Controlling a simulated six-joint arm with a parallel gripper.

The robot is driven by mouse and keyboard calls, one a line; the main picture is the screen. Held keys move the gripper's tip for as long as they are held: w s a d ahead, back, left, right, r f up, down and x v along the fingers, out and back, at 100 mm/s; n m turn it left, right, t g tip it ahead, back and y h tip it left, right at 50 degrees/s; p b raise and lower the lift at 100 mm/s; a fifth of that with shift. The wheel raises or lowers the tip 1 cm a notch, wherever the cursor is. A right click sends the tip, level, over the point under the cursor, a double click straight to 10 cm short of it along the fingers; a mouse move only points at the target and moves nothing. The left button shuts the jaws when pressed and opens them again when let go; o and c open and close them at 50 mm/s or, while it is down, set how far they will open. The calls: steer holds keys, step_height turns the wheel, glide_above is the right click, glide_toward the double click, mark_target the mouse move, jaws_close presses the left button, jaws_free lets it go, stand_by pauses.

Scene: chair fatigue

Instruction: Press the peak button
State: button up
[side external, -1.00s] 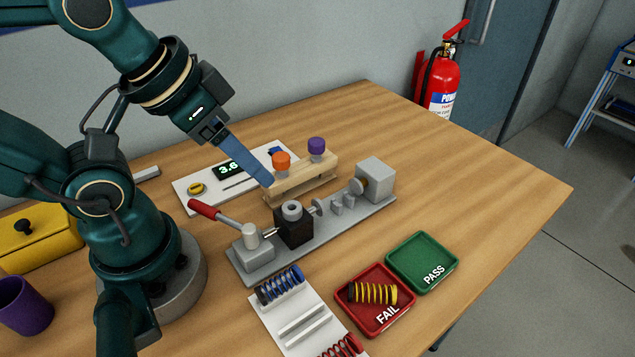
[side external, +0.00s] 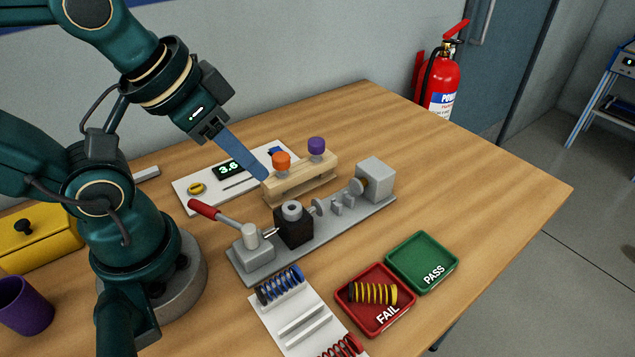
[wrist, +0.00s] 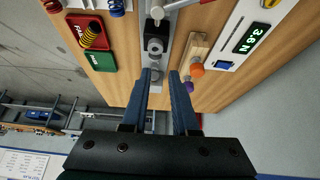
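A white panel (side external: 187,184) lies on the table with a dark display (side external: 228,170) reading about 3.6, a yellow oval part (side external: 195,188) and a blue part (side external: 275,151). In the wrist view the display (wrist: 245,39) shows 3.6 N, with the blue part (wrist: 222,65) beside it. No label tells me which part is the peak button. My gripper (side external: 264,177) points down, its tips by the left end of the wooden block, in front of the panel. In the wrist view my gripper (wrist: 160,73) has its blue fingers apart, with nothing held between them.
The wooden block (side external: 300,182) carries an orange knob (side external: 281,160) and a purple knob (side external: 316,146). A grey test fixture (side external: 320,236) with a red-handled lever (side external: 204,208) stands in front. A red FAIL tray (side external: 370,318) holds a yellow spring; a green PASS tray (side external: 412,250) is empty.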

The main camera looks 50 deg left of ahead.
jaws_close()
stand_by(1.4)
